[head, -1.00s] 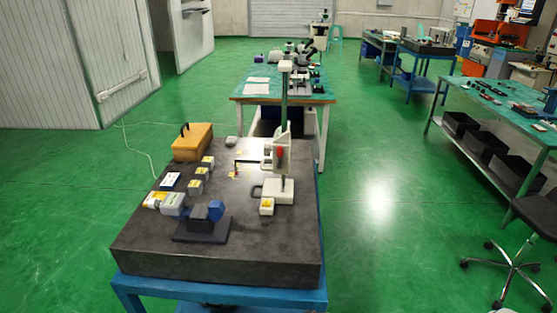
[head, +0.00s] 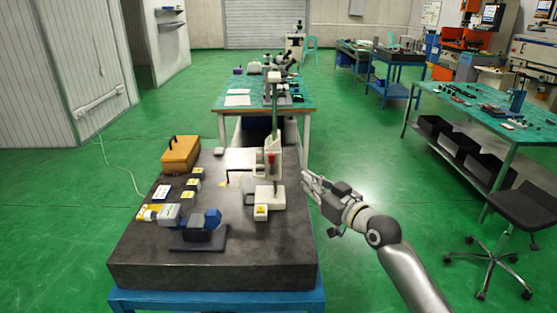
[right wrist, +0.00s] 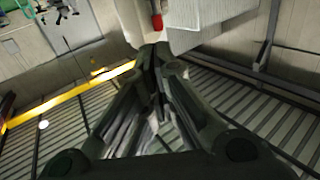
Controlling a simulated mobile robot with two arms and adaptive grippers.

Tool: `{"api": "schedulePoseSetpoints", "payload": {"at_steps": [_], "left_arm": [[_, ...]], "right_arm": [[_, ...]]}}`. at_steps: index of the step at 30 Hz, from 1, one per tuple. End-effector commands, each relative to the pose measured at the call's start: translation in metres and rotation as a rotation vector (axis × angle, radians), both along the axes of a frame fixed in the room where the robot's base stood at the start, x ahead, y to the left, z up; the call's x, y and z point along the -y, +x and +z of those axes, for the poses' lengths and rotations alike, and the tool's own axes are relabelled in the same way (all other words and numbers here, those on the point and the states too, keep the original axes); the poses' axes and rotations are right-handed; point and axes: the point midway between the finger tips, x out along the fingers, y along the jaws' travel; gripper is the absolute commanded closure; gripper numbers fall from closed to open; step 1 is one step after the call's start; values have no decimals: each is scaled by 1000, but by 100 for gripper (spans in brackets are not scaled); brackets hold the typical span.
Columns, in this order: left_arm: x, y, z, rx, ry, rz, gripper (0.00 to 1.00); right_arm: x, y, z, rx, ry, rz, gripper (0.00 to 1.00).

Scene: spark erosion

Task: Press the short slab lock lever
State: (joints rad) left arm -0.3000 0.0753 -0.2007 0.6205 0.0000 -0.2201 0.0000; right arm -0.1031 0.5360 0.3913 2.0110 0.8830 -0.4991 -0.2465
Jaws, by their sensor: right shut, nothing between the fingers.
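A white measuring stand (head: 272,172) with a tall column stands upright on the dark stone slab (head: 190,275). A small red part (head: 271,157), which looks like the lock lever, sits on its carriage; its exact shape is too small to tell. My right gripper (head: 308,179) is shut and empty, to the right of the stand and apart from it in the head view. In the right wrist view the shut fingertips (right wrist: 155,55) appear just below a red tip (right wrist: 157,22) beside a pale body (right wrist: 208,12). My left gripper is not in view.
On the slab are an orange case (head: 181,154), several small boxes (head: 188,195), a blue and black fixture (head: 200,230) and a small yellow-topped box (head: 261,213) by the stand's base. A stool (head: 510,215) stands at the right. Green floor is clear right of the slab.

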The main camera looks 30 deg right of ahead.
Motion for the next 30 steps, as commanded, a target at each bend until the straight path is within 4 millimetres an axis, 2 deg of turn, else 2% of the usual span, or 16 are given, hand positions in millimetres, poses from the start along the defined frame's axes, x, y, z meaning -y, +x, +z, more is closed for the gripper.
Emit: {"api": "schedulePoseSetpoints", "payload": {"at_steps": [3,14,20,30], "left_arm": [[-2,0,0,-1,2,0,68],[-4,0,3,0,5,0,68],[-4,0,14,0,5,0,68],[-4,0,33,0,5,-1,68]], "right_arm": [[3,0,6,16,3,-3,100],[2,5,6,14,3,-3,100],[2,31,8,13,4,-4,100],[-1,95,8,13,6,-3,100]]}}
